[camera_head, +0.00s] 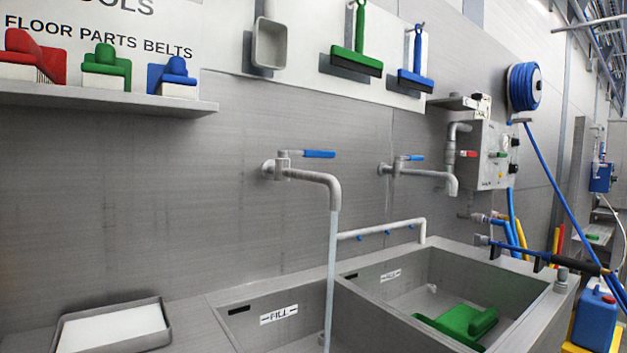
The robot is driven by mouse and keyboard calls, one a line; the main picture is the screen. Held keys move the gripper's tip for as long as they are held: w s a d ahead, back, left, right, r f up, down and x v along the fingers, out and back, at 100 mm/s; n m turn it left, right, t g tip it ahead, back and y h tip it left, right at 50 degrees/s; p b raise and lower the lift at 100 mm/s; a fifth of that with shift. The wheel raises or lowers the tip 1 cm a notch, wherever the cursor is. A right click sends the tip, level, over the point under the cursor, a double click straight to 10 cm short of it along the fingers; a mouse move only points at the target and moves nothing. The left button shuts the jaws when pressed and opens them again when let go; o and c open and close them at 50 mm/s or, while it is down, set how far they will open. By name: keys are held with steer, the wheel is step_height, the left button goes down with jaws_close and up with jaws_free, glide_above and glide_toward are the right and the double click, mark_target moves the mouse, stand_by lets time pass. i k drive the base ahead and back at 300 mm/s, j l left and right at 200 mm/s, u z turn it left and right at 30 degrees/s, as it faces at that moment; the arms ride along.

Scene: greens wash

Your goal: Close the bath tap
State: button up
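Two grey wall taps with blue lever handles show above a double grey sink. The nearer left tap (312,176) has its blue lever (319,154) pointing right, roughly along its spout. A pale stream of water (332,270) runs from this spout down into the left basin (275,310). The right tap (430,174) has a shorter-looking blue lever (413,157), and no stream shows under its spout. The frames do not mark which one is the bath tap. My gripper is not in view.
A green object (465,322) lies in the right basin (400,275). A grey tray (115,325) with something white sits left of the sink. Brushes stand on a shelf (110,98) at upper left. A control box (490,155), blue hose (525,87) and spray lance (545,257) are at right.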

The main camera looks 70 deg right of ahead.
mark_target(312, 154)
steer(key=z, duration=1.55)
steer(key=l, duration=0.15)
